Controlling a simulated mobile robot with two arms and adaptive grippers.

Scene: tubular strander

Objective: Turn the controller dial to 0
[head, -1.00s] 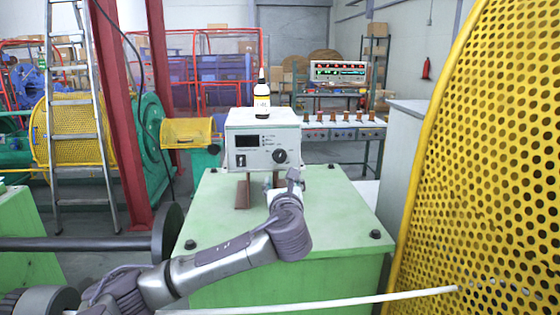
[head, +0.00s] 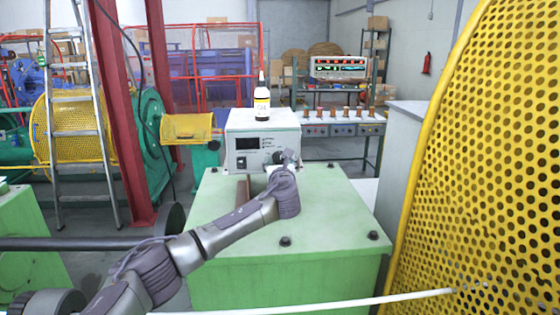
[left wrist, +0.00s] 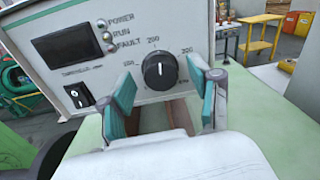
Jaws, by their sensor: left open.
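The controller (head: 246,141) is a white box on top of a green cabinet (head: 330,225). Its black dial (left wrist: 160,70) shows in the left wrist view, with a white pointer line that looks nearly upright and numbers around it. My left gripper (left wrist: 165,98) is open, with its teal finger pads to the left and right of the dial and apart from it. In the head view, my left gripper (head: 282,160) is in front of the controller's right side and hides the dial. My right gripper is not in view.
A bottle (head: 261,100) stands on the controller. A dark display (left wrist: 68,42), indicator lights and a rocker switch (left wrist: 78,95) are left of the dial. A yellow perforated guard (head: 490,170) rises at the right. Bolts stick up from the cabinet top.

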